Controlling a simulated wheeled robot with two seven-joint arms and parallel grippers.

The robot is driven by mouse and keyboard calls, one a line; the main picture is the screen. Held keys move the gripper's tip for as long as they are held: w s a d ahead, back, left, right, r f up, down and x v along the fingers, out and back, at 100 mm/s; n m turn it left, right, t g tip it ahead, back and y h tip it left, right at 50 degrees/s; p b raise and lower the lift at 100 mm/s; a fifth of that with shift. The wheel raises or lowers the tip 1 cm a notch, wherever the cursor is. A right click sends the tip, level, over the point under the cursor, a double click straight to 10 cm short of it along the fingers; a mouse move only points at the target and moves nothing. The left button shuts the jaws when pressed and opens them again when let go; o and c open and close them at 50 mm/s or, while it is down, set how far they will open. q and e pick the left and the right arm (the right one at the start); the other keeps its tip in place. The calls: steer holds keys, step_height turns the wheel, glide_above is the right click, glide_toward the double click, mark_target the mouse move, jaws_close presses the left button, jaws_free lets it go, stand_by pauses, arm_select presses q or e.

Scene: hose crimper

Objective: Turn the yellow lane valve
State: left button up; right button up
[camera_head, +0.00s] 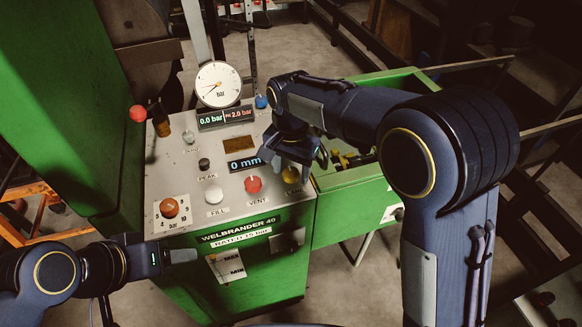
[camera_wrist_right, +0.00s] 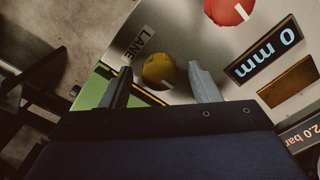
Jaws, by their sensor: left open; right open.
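The yellow lane valve (camera_head: 291,175) is a round knob at the right front corner of the grey control panel (camera_head: 228,171), labelled LANE. In the right wrist view the yellow knob (camera_wrist_right: 159,70) lies between and beyond the fingertips of my right gripper (camera_wrist_right: 160,80), which is open. In the head view my right gripper (camera_head: 293,160) hangs over the panel just behind the knob. I cannot tell whether a finger touches the knob. My left gripper (camera_head: 190,255) is at the lower left, in front of the machine and away from the valve; its finger gap is hard to see.
The red VENT knob (camera_head: 253,184) and white FILL knob (camera_head: 214,195) stand left of the yellow valve. The "0 mm" display (camera_head: 245,164) is close behind. A pressure gauge (camera_head: 219,84) rises at the panel's back. A green open drawer or tray (camera_head: 345,212) adjoins on the right.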

steer(key=c, duration=1)
steer(key=n+p, duration=0.1)
steer(key=n, duration=0.2)
steer(key=shift+r+n, duration=0.15)
steer(key=shift+n, duration=0.15)
steer(key=n+p, duration=0.1)
steer(key=n, duration=0.4)
steer(key=n+p, duration=0.1)
steer(key=n, duration=0.4)
steer(key=shift+n+p, duration=0.5)
steer(key=shift+n, duration=1.7)
